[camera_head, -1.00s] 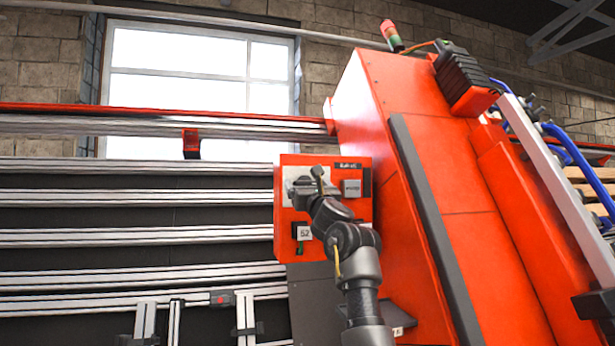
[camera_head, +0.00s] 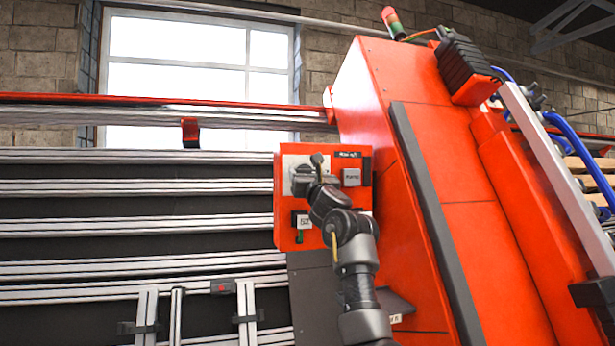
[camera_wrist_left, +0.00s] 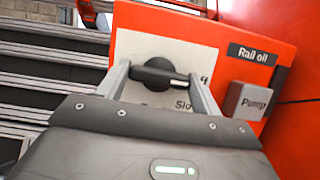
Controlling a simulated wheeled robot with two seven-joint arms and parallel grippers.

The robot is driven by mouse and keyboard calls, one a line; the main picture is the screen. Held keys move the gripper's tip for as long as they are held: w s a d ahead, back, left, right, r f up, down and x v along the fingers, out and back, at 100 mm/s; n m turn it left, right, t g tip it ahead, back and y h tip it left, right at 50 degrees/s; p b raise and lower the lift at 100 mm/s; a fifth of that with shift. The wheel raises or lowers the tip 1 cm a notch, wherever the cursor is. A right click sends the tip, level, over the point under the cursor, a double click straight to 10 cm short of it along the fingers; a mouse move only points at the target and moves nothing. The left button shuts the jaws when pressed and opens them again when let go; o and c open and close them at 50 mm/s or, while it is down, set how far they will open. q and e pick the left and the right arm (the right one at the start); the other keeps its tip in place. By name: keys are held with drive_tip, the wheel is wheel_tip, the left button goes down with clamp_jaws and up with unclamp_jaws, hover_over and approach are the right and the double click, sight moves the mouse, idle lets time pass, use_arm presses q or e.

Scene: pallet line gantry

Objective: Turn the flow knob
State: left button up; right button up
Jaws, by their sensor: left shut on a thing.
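The flow knob (camera_wrist_left: 158,75) is a black round knob with a pale pointer line, on a white plate (camera_wrist_left: 190,55) of an orange control box (camera_head: 284,232). In the left wrist view its pointer lies nearly level, toward the right. My left gripper (camera_wrist_left: 160,80) has one finger on each side of the knob and is shut on it. In the head view the left gripper (camera_head: 316,182) reaches up to the box and hides most of the knob. The plate's lettering is partly hidden by the gripper. My right gripper is not in view.
A grey "Pump" button (camera_wrist_left: 247,101) sits right of the knob, under a "Rail oil" label (camera_wrist_left: 251,54). A small tag (camera_head: 304,221) sits lower on the box. A tall orange machine housing (camera_head: 380,130) stands right; metal rails (camera_head: 130,197) run left.

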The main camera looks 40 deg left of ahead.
use_arm(q)
drive_tip(key=m+t+h+b, duration=0.1)
drive_tip(key=m+h, duration=0.1)
drive_tip(key=m, duration=0.3)
drive_tip(key=m+t+h+b, duration=0.1)
drive_tip(key=m+h+b, duration=0.1)
drive_tip(key=m, duration=0.3)
drive_tip(key=m+t+h+b, duration=0.1)
drive_tip(key=m+h, duration=0.1)
drive_tip(key=m, duration=0.3)
drive_tip(key=shift+s+a+r+m+t+h+b, duration=0.2)
drive_tip(key=shift+m+t+h+b, duration=0.1)
drive_tip(key=shift+m+b, duration=0.1)
drive_tip(key=m+h, duration=0.1)
drive_tip(key=m, duration=0.2)
drive_tip(key=shift+d+m, duration=0.1)
drive_tip(key=shift+m, duration=0.2)
drive_tip(key=shift+m+g+h+p, duration=0.45)
drive_tip(key=shift+m+g, duration=0.15)
drive_tip(key=shift+m, duration=0.6)
drive_tip(key=o, duration=1)
